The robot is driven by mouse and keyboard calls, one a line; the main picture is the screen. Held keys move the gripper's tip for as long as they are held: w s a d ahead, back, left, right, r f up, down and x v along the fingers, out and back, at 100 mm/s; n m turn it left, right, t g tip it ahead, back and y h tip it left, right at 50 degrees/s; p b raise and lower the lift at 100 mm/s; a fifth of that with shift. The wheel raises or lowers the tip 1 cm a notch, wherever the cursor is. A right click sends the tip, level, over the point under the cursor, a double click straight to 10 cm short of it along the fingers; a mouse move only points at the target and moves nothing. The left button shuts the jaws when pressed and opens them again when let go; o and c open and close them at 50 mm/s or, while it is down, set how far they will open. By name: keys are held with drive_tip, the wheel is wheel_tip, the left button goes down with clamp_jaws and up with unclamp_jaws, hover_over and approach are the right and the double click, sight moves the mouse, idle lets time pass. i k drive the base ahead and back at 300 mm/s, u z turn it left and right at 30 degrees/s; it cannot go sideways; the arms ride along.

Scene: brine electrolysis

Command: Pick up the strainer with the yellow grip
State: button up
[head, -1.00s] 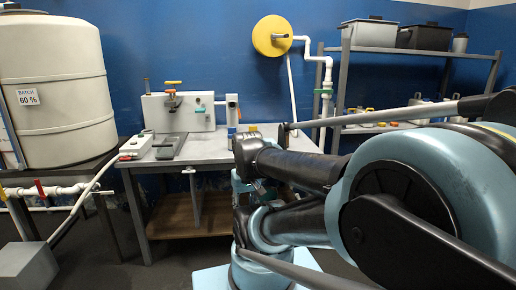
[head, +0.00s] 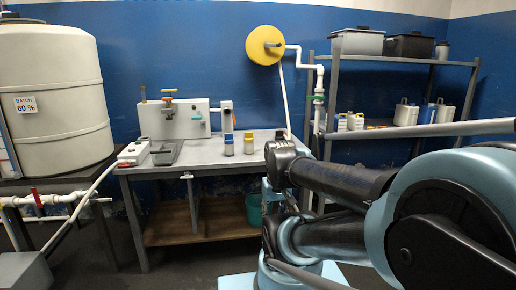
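I cannot clearly make out a strainer. Small yellow items (head: 375,127) lie on the lower shelf of the rack, too small to tell what they are.
The bench (head: 205,158) carries a white panel (head: 188,123), a grey tray (head: 168,153) and two small bottles (head: 248,143). The metal rack (head: 398,57) holds bins and jugs (head: 406,114). A large tank (head: 60,95) stands left; a yellow disc (head: 262,46) hangs on the wall.

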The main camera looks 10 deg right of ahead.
sight(248, 139)
drive_tip(key=i, duration=1)
